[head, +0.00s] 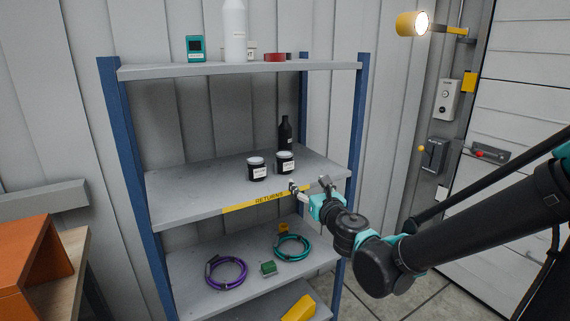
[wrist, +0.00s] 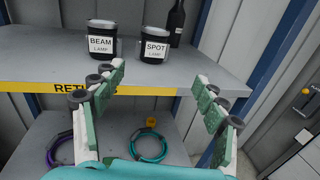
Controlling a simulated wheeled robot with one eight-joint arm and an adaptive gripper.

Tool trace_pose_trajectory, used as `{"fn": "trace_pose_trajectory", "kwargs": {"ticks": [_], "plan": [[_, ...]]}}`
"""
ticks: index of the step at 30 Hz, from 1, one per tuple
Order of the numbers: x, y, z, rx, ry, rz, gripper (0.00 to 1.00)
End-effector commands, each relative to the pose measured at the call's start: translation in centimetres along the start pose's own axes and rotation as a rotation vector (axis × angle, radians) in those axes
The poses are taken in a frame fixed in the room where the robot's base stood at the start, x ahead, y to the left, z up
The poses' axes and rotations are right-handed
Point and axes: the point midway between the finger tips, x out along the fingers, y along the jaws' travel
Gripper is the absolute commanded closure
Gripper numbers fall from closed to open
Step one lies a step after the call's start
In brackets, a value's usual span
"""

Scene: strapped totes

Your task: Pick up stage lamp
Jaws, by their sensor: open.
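Two dark jars with pale lids and white labels stand upright on the middle shelf (head: 190,192). The left jar (head: 257,172) reads "BEAM LAMP" in the wrist view (wrist: 101,42). The right jar (head: 285,164) reads "SPOT LAMP" in the wrist view (wrist: 155,45). Neither label says "stage lamp". My gripper (head: 309,187) is open and empty at the front edge of that shelf, in front of the jars. In the wrist view its fingers (wrist: 160,78) are spread, with the spot jar beyond the gap and the beam jar further left.
A dark bottle (head: 285,132) stands behind the spot jar. A yellow "RETURNS" strip (head: 268,200) marks the shelf edge. Purple (head: 226,273) and teal (head: 292,247) cable coils lie on the shelf below. The upper shelf (head: 180,70) overhangs the jars. Blue posts (head: 352,150) flank the rack.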

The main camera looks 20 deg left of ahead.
Motion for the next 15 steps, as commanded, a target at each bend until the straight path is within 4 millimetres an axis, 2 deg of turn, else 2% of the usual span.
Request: {"fn": "trace_pose_trajectory", "kwargs": {"ticks": [2,5,15], "plan": [[0.6,0.9,0.0,-0.035,-0.003,0.021,0.28],[1.8,1.0,0.0,-0.044,-0.003,0.024,0.28],[8.2,1.0,0.0,-0.039,-0.003,0.020,0.28]]}}
